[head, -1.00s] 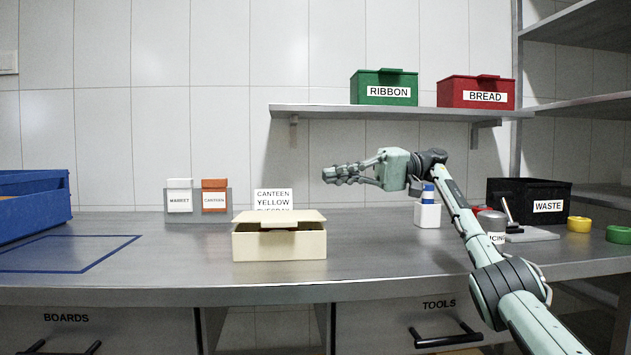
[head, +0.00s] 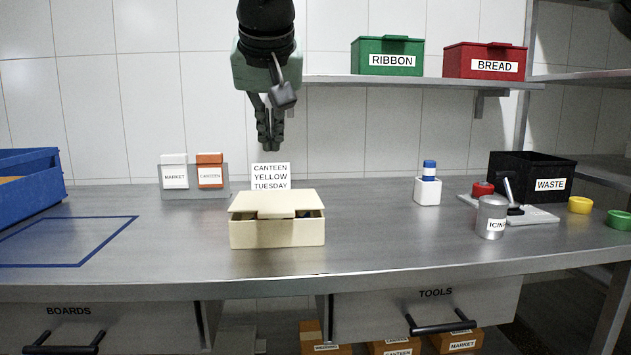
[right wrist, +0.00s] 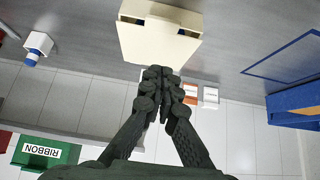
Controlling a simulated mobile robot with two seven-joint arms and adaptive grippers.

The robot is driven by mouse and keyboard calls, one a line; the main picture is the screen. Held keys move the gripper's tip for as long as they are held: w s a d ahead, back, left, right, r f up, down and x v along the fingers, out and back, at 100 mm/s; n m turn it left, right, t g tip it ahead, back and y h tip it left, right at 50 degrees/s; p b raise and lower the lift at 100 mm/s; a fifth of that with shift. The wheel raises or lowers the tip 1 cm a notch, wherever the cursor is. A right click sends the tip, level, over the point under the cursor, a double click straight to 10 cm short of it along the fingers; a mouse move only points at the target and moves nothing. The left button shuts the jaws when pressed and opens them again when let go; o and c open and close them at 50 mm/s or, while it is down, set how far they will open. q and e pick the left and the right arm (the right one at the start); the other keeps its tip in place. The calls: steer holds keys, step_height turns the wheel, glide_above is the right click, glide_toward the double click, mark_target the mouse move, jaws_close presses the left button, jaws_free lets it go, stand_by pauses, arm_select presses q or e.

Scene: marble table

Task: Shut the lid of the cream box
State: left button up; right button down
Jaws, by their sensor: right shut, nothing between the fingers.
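The cream box (head: 277,235) stands on the grey counter, left of the middle in the head view. Its lid (head: 268,201) is not fully down: dark gaps show under its front edge on both sides of the front tab. What lies inside is mostly hidden. The box also shows at the top of the right wrist view (right wrist: 158,47). My right gripper (head: 270,144) is shut and empty, pointing down above the box, apart from the lid in the head view. Its closed fingers show in the right wrist view (right wrist: 161,75). My left gripper is not in view.
A sign card (head: 271,177) stands behind the box. A grey holder (head: 194,192) with white and orange boxes is to its left. A blue bin (head: 28,182) stands far left. A white holder (head: 427,191) and a can (head: 490,217) are right. Counter beside the box is clear.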

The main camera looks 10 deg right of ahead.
glide_above(275, 209)
steer(key=s, duration=0.2)
step_height(275, 209, down, 8)
steer(key=shift+s+r, duration=0.1)
steer(key=shift+s, duration=0.05)
step_height(275, 209, down, 3)
steer(key=shift+s+r, duration=0.1)
steer(key=shift+r, duration=0.1)
steer(key=shift+f, duration=0.7)
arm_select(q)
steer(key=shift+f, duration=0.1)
arm_select(e)
steer(key=shift+s, duration=0.1)
